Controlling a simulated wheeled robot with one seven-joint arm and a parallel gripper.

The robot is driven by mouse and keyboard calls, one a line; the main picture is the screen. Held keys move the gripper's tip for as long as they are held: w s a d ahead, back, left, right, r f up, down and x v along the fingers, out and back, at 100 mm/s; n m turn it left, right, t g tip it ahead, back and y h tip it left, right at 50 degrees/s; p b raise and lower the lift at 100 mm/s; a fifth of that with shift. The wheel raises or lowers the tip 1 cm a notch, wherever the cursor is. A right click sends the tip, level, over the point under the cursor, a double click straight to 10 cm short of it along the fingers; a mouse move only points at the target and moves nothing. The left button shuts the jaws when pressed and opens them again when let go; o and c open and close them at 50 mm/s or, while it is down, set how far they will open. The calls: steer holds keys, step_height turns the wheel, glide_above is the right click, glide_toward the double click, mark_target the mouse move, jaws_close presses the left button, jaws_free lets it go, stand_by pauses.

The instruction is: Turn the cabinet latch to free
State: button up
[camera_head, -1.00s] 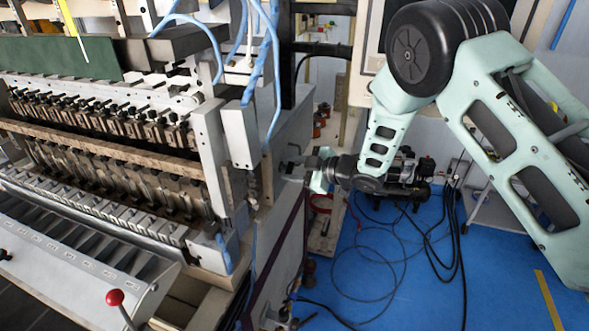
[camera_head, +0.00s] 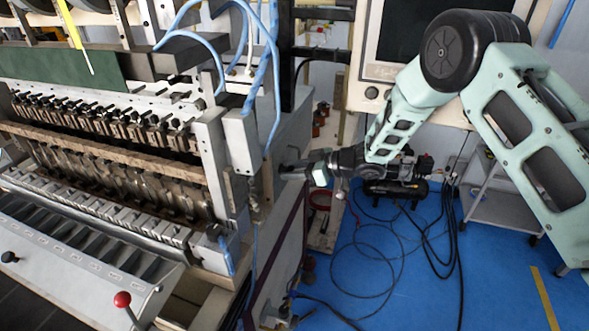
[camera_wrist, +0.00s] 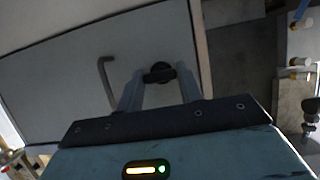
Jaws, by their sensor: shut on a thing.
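The cabinet latch (camera_wrist: 158,70) is a small black knob on a pale grey cabinet panel (camera_wrist: 60,85) in the wrist view. My gripper (camera_wrist: 160,82) reaches up from below, with one finger on each side of the knob, shut on it. The fingers hide part of the latch, and I cannot tell how far it is turned. In the head view my gripper (camera_head: 290,172) is at the right side of the machine, and the latch is too small and covered to make out.
A bent grey handle (camera_wrist: 107,82) stands on the panel left of the latch. The coil winder (camera_head: 110,185) fills the left of the head view, with a red-knobbed lever (camera_head: 122,299) in front. Cables (camera_head: 380,255) lie on the blue floor at right. A monitor (camera_head: 365,92) hangs behind my arm.

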stand_by(0.3)
steer(key=o, duration=1)
steer(key=b+v, duration=0.3)
steer(key=v, duration=0.9)
steer(key=s+a+r+m+t+h+b, duration=0.2)
steer(key=s+a+r+m+h, duration=0.25)
steer(key=s+h, duration=0.2)
steer(key=s+d+g+h, duration=0.1)
steer(key=s+g, duration=0.1)
steer(key=s, duration=0.8)
steer(key=s+d+g+h+b, duration=0.1)
steer(key=s+g+h, duration=0.1)
steer(key=s, duration=0.8)
steer(key=s+d+m+g+h+b, duration=0.1)
steer(key=s+d+g+h, duration=0.1)
steer(key=s, duration=0.9)
steer(key=shift+d+g+h, duration=0.15)
steer(key=shift+g+h, duration=0.1)
steer(key=shift+g, duration=0.25)
